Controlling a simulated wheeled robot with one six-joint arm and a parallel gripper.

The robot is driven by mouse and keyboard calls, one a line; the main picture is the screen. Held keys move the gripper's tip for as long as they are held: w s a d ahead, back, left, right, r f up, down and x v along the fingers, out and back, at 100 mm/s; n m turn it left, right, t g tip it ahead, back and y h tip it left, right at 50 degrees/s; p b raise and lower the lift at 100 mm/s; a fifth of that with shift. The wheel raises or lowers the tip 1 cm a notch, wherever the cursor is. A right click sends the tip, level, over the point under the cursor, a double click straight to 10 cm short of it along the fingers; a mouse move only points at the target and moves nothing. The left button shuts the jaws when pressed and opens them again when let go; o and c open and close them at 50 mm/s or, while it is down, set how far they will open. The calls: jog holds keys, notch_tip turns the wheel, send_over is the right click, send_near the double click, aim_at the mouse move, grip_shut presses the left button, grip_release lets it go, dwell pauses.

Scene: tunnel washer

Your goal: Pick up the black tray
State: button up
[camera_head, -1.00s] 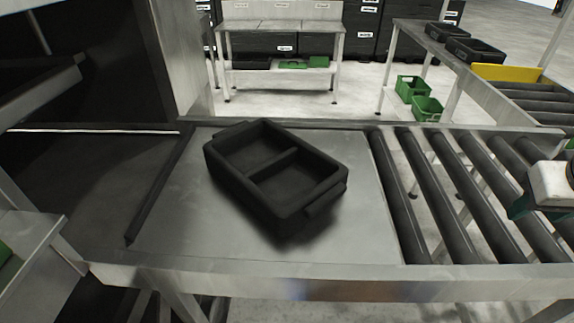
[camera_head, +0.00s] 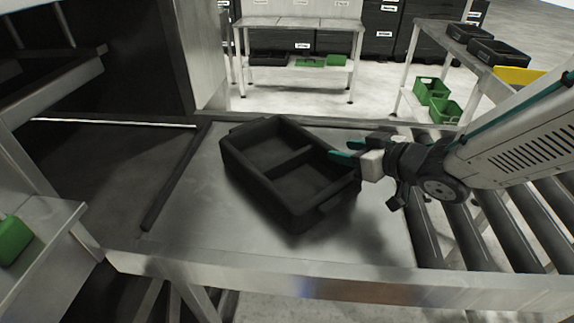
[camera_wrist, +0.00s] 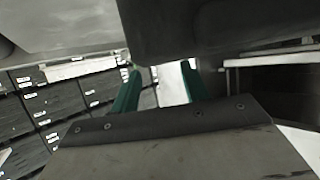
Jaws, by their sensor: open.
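The black tray (camera_head: 262,187) has two compartments and sits turned at an angle on the flat metal plate at the middle of the line. My gripper (camera_head: 341,155) has green fingers and is at the tray's right far side, by its rim. In the head view the fingers overlap the rim; I cannot tell whether they touch it. In the wrist view the green fingers (camera_wrist: 160,88) are apart with nothing held between them. A large dark surface, probably the tray (camera_wrist: 205,28), fills the top of that view.
The metal plate (camera_head: 190,215) has a raised dark bar along its left side. Rollers (camera_head: 425,235) run off to the right beneath my arm. Two more black trays (camera_head: 497,52) stand on the side table at back right. Green bins (camera_head: 432,90) sit below it.

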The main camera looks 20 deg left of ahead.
aim_at(329, 146)
jog(key=x, duration=0.5)
jog(key=shift+w+a, duration=0.1)
jog(key=shift+w, duration=0.15)
jog(key=shift+c, duration=0.3)
grip_shut()
jog(key=shift+r, duration=0.1)
